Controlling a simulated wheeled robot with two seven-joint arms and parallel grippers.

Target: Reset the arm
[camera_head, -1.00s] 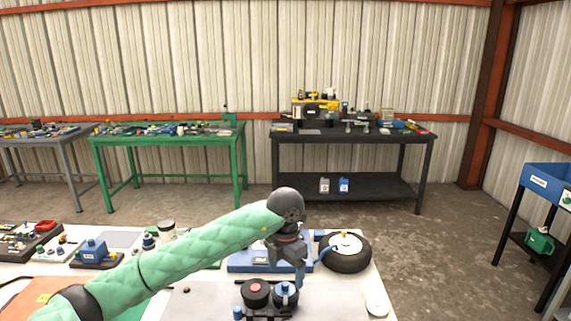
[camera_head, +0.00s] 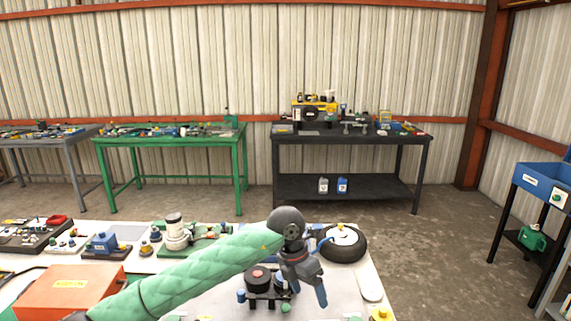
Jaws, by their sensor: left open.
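My left arm, in a green quilted sleeve, comes in from the lower left of the head view. Its gripper (camera_head: 312,285) is open and empty, pointing down above the white table (camera_head: 205,306). It is just right of a small black stand with dark round pots (camera_head: 258,280) and partly covers a blue-topped one. A black tyre with a white hub (camera_head: 343,243) lies just beyond the gripper to the right. My right gripper is not in view.
An orange box (camera_head: 70,290) stands at the table's left front. A white-and-green device (camera_head: 177,232) and a blue unit (camera_head: 102,243) stand behind the arm. Behind are a green bench (camera_head: 168,143) and a black bench (camera_head: 350,138), with open concrete floor between.

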